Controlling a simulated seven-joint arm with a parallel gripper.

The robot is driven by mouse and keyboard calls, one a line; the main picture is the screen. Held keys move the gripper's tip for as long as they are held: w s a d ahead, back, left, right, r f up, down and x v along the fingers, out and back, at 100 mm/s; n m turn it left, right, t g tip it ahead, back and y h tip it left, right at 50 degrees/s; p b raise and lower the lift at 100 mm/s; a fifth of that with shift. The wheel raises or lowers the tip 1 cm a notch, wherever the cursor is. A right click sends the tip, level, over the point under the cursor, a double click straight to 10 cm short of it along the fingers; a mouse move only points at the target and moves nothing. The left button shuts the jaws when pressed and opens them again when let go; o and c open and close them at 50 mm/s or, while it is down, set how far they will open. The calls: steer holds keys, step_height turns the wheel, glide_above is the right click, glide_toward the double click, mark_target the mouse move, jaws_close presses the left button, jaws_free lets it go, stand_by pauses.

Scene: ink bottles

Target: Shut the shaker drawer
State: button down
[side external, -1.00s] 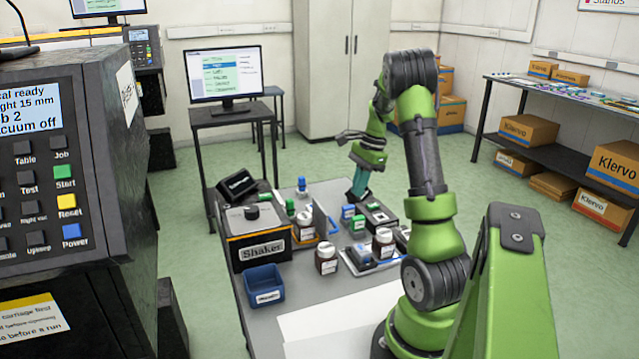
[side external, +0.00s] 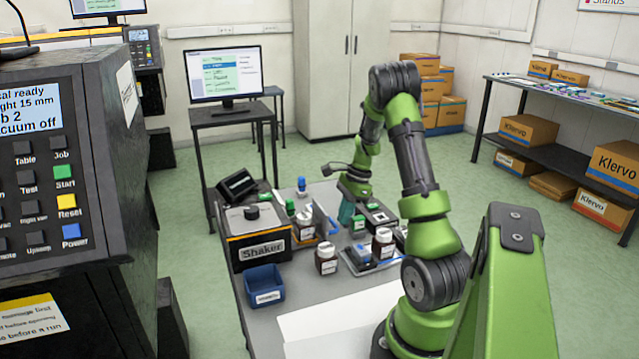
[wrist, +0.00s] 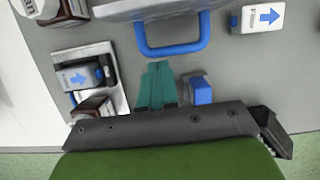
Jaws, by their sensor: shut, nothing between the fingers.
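The shaker (side external: 245,232) is a dark box with a light top and a black knob at the table's left side. Its drawer stands pulled out to the right, with bottles (side external: 303,222) in or beside it; I cannot tell which. The drawer's front panel (side external: 321,220) has a blue handle (wrist: 172,48), at the top of the wrist view. My gripper (wrist: 158,68) has teal fingers shut together and empty. They point at the handle from its outer side, with a small gap in the wrist view. In the side view my gripper (side external: 346,214) is low over the table, right of the drawer.
A tray (side external: 372,266) with a blue-marked block and brown bottles (side external: 382,243) stands in front of my gripper. Another block with a blue arrow (wrist: 262,17) lies at the wrist view's upper right. A blue bin (side external: 264,284) sits at the front left.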

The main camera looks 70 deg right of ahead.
mark_target(307, 227)
steer(key=w+a, duration=0.7)
steer(key=shift+w+a, duration=0.3)
steer(key=shift+a, duration=0.05)
steer(key=shift+r, duration=0.1)
